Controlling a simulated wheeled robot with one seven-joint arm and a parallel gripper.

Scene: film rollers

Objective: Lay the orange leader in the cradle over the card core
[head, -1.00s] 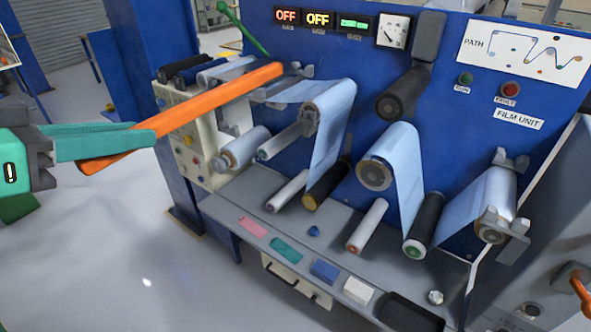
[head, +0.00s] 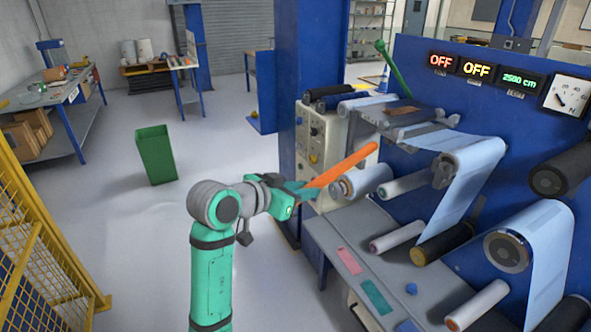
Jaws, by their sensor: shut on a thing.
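My gripper (head: 308,188) is shut on the near end of the orange leader (head: 345,165), a long flat bar. The leader points right and up, its far end in front of the machine's left side, above a pale blue roll (head: 370,179). That roll shows a brownish core (head: 343,188) at its left end, but I cannot tell whether it is the card core. Grey brackets (head: 444,174) stand to the right of the leader's tip, beside the film; I cannot tell which part is the cradle. I cannot tell whether the leader touches anything.
The blue film machine (head: 425,75) fills the right, with film strung over rollers. A grey shelf (head: 335,225) below carries a pink card (head: 349,260) and a teal card (head: 376,296). A green bin (head: 155,155) stands left on open floor. A yellow fence (head: 40,240) is near left.

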